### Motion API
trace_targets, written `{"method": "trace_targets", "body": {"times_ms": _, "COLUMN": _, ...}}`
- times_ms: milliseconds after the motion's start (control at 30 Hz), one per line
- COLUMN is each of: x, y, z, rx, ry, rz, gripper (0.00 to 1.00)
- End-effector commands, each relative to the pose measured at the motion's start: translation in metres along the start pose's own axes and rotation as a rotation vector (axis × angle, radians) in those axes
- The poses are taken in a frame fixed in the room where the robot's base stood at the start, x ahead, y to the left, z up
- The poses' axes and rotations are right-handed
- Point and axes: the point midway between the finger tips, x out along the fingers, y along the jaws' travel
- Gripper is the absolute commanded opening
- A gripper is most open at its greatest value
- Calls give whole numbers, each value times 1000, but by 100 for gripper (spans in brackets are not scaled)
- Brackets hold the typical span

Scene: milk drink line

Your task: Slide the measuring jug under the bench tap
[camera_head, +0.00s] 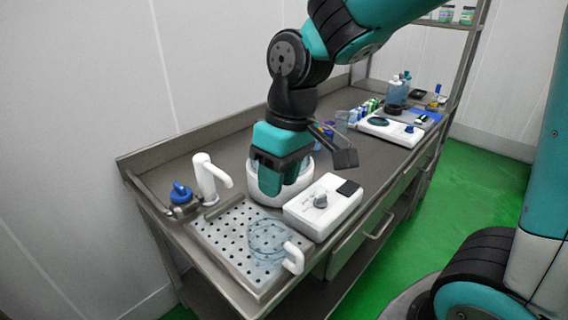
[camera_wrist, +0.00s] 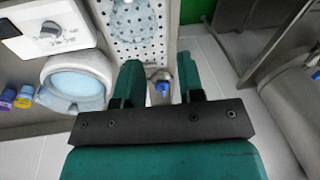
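The clear measuring jug (camera_head: 265,250) with a white handle (camera_head: 293,257) stands on the front right part of the perforated drip tray (camera_head: 205,237). The white bench tap (camera_head: 207,178) stands at the tray's back edge, its spout pointing over the tray. The jug is apart from the spout, nearer the bench front. My gripper (camera_head: 271,186) is above the bench, behind the jug and right of the tap. In the wrist view it (camera_wrist: 162,72) is open and empty. The jug (camera_wrist: 135,20) shows beyond the fingers, partly cut off by the top edge.
A blue valve handle (camera_head: 180,192) sits left of the tap. A white round vessel (camera_head: 262,192) is close by my gripper, and a white box with a knob (camera_head: 322,205) stands right of the jug. Bottles and another device (camera_head: 390,128) are farther back.

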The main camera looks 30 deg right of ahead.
Motion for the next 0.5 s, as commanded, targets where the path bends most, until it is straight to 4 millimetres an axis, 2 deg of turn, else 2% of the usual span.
{"method": "trace_targets", "body": {"times_ms": 33, "x": 9, "y": 22, "z": -14, "rx": 36, "ry": -23, "rz": 28, "gripper": 35}}
{"method": "trace_targets", "body": {"times_ms": 100, "x": 17, "y": 48, "z": -27, "rx": 75, "ry": -48, "rz": 66, "gripper": 35}}
{"method": "trace_targets", "body": {"times_ms": 200, "x": 25, "y": 74, "z": -39, "rx": 114, "ry": -73, "rz": 103, "gripper": 35}}
{"method": "trace_targets", "body": {"times_ms": 300, "x": 28, "y": 86, "z": -44, "rx": 133, "ry": -84, "rz": 120, "gripper": 35}}
{"method": "trace_targets", "body": {"times_ms": 500, "x": 28, "y": 88, "z": -44, "rx": 135, "ry": -85, "rz": 123, "gripper": 35}}
